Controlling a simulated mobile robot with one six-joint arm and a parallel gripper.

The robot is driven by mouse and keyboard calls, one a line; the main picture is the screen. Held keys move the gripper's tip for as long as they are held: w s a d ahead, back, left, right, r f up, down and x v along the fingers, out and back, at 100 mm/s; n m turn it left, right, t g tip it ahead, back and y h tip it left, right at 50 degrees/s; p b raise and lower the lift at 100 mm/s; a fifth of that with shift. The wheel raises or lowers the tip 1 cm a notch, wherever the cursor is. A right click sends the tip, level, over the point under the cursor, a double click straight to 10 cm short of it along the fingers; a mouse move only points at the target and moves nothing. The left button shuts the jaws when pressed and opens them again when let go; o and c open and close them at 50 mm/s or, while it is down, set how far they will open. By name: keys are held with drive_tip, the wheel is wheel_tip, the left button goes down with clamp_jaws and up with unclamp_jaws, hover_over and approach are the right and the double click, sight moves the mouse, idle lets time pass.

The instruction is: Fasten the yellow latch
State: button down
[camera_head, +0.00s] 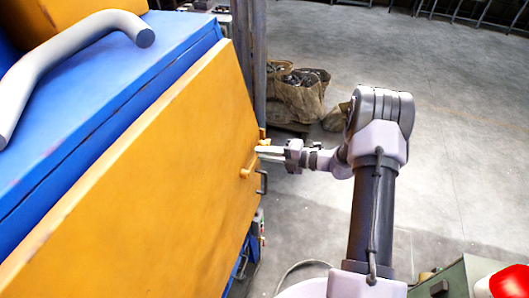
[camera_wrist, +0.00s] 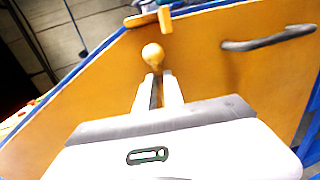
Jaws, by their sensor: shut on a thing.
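The yellow latch (camera_head: 250,168) is on the right edge of the large yellow door panel (camera_head: 165,165). In the wrist view its round knob (camera_wrist: 152,54) shows just past my fingertips, with a yellow bracket piece (camera_wrist: 150,18) beyond it at the panel's blue-trimmed edge. My gripper (camera_head: 262,153) reaches in from the right at that edge. In the wrist view my gripper (camera_wrist: 158,88) has its two fingers close together, shut on the latch handle below the knob. The fingers hide part of the handle. The panel lies flat against the blue machine body (camera_head: 130,75).
A dark pull handle (camera_wrist: 268,40) is on the panel to the right of the latch in the wrist view. A grey bent bar (camera_head: 70,55) is at upper left. Brown sacks (camera_head: 298,95) stand behind. The grey floor (camera_head: 455,130) at right is open.

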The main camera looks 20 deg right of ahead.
drive_tip(key=shift+s+f, duration=0.1)
drive_tip(key=c, duration=1.5)
unclamp_jaws()
drive_tip(key=shift+o, duration=0.2)
drive_tip(key=v, duration=1.7)
drive_tip(key=shift+d+b, duration=0.15)
drive_tip(key=shift+b, duration=0.2)
